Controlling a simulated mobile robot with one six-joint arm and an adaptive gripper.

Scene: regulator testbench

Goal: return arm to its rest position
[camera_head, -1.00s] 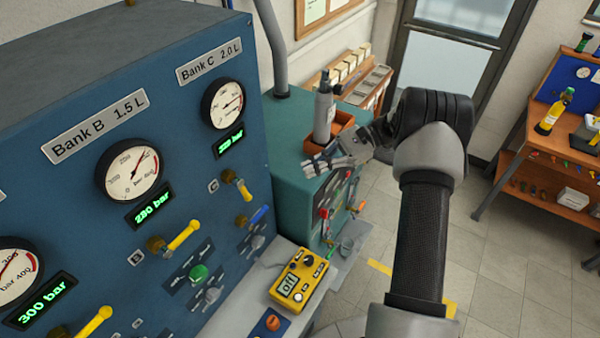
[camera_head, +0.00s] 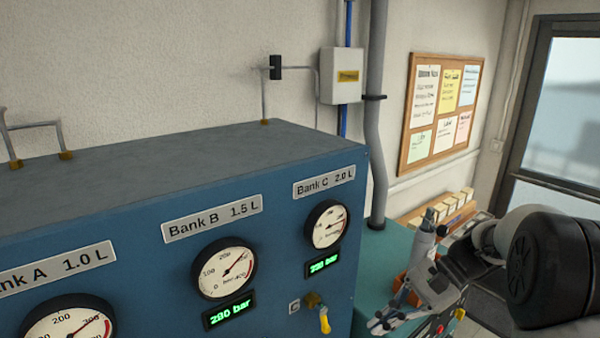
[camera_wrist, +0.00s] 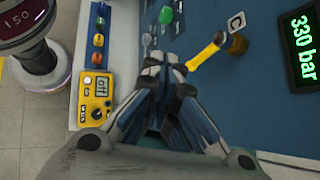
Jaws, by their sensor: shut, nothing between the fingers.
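My gripper (camera_head: 383,322) is in front of the teal cabinet at the lower right of the head view, with my arm reaching in from the right edge. Its fingers (camera_wrist: 165,75) are together and empty in the wrist view. There they point toward the blue panel (camera_wrist: 270,105), near a yellow-handled valve (camera_wrist: 207,53) marked C. I cannot tell how far the fingertips are from the panel. In the head view the Bank C valve (camera_head: 320,314) is left of the gripper.
The blue gauge panel (camera_head: 150,250) fills the lower left. A teal cabinet (camera_head: 375,250) stands right of it, carrying a grey bottle (camera_head: 424,246). A yellow device (camera_wrist: 96,98) lies on a ledge in the wrist view. A grey pipe (camera_head: 376,150) runs up the wall.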

